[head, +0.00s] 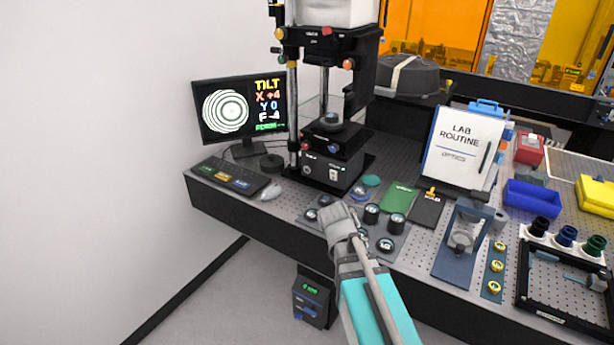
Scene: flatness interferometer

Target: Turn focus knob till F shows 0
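The interferometer (335,150) stands at the back centre of the bench, with a black column frame and a white upper housing. Small coloured knobs show on it: an orange knob (348,64) on the right, another orange knob (279,33) on the left, and a red knob (304,147) low on the stage. I cannot tell which is the focus knob. The monitor (240,110) shows ring fringes and text that appears to read X +4, Y 0, F -4. My gripper (338,216) is in front of the instrument, over the bench's front edge, apart from the knobs; its fingers are unclear.
Round black-rimmed optics (371,214) sit beside my gripper. A dark panel with coloured labels (231,177) lies below the monitor. A clipboard (463,147), a blue bin (531,197) and a black frame (566,290) occupy the right. The white wall (90,150) bounds the left.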

